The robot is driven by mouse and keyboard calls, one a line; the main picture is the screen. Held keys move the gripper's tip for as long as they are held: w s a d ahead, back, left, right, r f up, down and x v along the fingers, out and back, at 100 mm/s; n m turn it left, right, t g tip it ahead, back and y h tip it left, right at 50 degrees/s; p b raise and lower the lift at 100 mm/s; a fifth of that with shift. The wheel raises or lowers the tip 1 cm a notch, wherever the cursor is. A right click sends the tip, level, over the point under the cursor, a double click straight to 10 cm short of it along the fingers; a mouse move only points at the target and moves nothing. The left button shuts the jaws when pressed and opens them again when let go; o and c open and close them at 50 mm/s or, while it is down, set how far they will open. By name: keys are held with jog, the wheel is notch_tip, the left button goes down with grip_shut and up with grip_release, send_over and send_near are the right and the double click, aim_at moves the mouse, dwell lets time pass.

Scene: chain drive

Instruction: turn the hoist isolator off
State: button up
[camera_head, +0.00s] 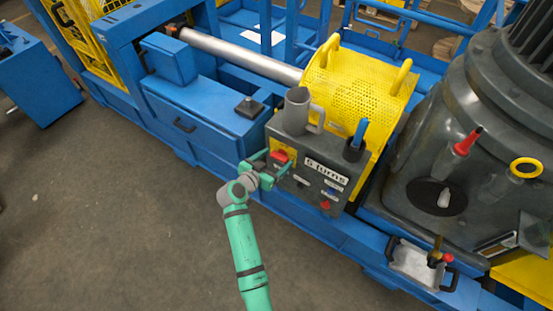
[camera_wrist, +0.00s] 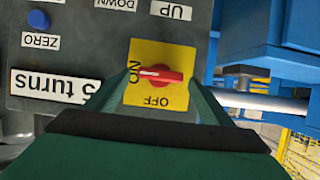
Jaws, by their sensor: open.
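The hoist isolator is a red rotary knob (camera_wrist: 162,75) on a yellow plate (camera_wrist: 160,54) marked ON and OFF. In the wrist view the labels are upside down, and the knob's white mark points left, to ON. The knob also shows as a red patch (camera_head: 279,156) at the left of the grey control box (camera_head: 318,197) in the head view. My gripper (camera_head: 268,167) is at the box's face. In the wrist view my gripper (camera_wrist: 160,92) is open, with one green finger on each side of the knob. I cannot tell how far the fingertips are from the plate.
The box carries a "5 turns" label (camera_wrist: 48,84), a blue ZERO button (camera_wrist: 39,20) and UP and DOWN labels. A grey mug (camera_head: 297,108) and a blue-handled tool (camera_head: 357,138) stand on top. Open floor (camera_head: 130,220) lies at the left.

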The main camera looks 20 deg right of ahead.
jog(key=shift+w+d, duration=0.15)
jog(key=shift+d, duration=0.05)
jog(key=shift+f, duration=0.1)
jog(key=c, duration=1)
jog(key=shift+c, duration=0.2)
